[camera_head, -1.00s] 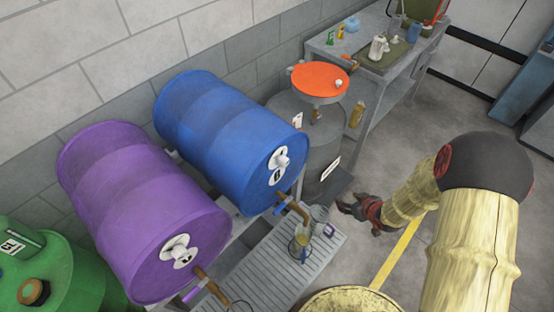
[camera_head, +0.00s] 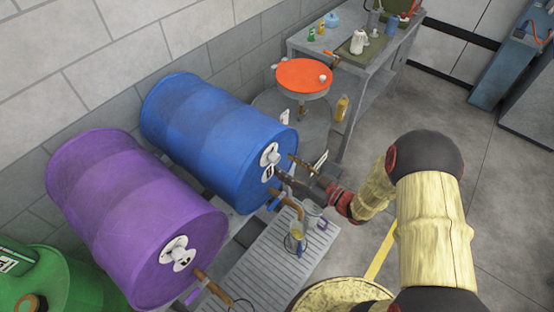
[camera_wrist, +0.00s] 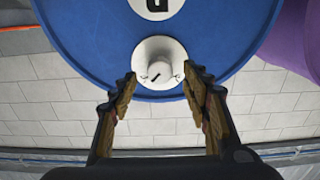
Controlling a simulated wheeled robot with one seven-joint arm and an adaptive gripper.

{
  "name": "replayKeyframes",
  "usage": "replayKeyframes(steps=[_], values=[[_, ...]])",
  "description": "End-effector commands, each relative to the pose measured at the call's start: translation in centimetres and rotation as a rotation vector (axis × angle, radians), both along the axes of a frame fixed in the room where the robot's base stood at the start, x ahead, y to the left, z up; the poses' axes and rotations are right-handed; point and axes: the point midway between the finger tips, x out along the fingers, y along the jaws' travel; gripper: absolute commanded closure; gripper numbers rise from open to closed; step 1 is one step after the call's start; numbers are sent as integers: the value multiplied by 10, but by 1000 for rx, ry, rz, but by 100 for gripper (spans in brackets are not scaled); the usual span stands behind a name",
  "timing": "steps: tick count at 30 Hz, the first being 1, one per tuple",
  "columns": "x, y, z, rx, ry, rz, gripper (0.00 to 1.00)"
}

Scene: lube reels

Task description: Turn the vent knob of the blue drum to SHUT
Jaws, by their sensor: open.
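The blue drum (camera_head: 215,140) lies on its side on a rack, its round face toward my arm. Its white vent knob (camera_head: 274,157) sits high on that face, beside a white label. In the wrist view the knob (camera_wrist: 160,66) shows as a round white cap with a small dark mark. A white plate with a black letter (camera_wrist: 157,5) is partly cut off at the top edge. My gripper (camera_wrist: 160,82) is open, with one finger on each side of the knob. I cannot tell whether either finger touches it. The head view shows my gripper (camera_head: 290,169) at the drum face.
A purple drum (camera_head: 130,210) with a similar knob lies to the left. A brass tap (camera_head: 293,202) juts out below the blue drum's face, above a grated drip tray (camera_head: 262,262). An orange-topped drum (camera_head: 303,76) and a bench (camera_head: 345,55) stand behind.

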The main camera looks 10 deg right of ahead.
Motion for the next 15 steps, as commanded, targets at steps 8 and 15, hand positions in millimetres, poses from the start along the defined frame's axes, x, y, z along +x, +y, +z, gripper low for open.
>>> replayKeyframes(steps=[8, 15], values=[[25, 26, 0, -1, 0, 2, 53], [32, 32, 0, 0, 0, 0, 53]])
